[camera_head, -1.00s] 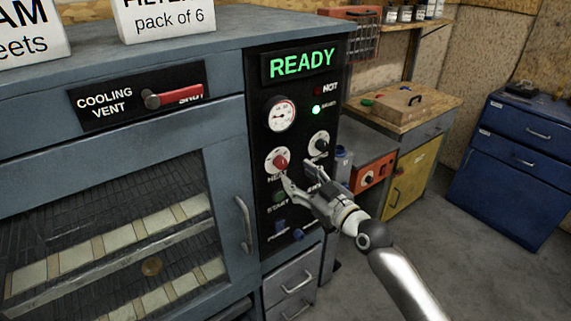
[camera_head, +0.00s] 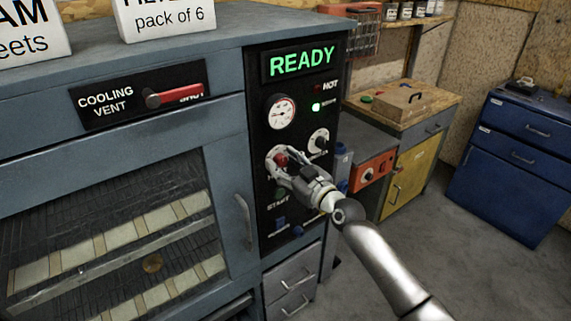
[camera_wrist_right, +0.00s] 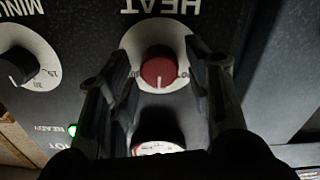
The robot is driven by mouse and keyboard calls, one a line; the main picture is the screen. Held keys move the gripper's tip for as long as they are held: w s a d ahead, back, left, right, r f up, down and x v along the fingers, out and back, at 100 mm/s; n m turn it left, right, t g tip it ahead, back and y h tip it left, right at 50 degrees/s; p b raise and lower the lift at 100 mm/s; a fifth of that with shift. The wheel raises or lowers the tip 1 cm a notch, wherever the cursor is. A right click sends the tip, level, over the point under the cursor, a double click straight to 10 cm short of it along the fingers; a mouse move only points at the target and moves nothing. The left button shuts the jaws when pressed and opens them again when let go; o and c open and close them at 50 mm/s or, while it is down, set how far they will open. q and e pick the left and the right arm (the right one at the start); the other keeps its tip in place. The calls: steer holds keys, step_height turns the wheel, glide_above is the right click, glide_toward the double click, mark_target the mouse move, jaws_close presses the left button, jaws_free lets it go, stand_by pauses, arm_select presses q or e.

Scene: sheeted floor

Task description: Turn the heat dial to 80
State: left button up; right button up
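The red heat dial (camera_head: 281,160) sits on a white disc on the black control panel. In the wrist view the dial (camera_wrist_right: 159,70) is seen upside down under the word HEAT, its pale mark towards the picture's bottom. The scale numbers are too small to read. My right gripper (camera_head: 284,166) is at the dial. In the wrist view my right gripper (camera_wrist_right: 160,60) is open, one finger on each side of the dial, with gaps showing between fingers and dial. My left gripper is in neither view.
The minutes dial (camera_head: 319,141) is up and right of the heat dial, with a gauge (camera_head: 281,113) above. The start button (camera_head: 279,196) and blue switches are below. The display (camera_head: 302,61) reads READY. The cooling vent lever (camera_head: 175,96) is left.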

steer(key=c, duration=0.8)
steer(key=shift+o, duration=0.2)
steer(key=shift+m, duration=0.3)
steer(key=m+b, duration=0.1)
steer(key=m, duration=1)
steer(key=shift+d, duration=0.1)
steer(key=shift+m, duration=0.3)
steer(key=o, duration=1)
steer(key=shift+d, duration=0.1)
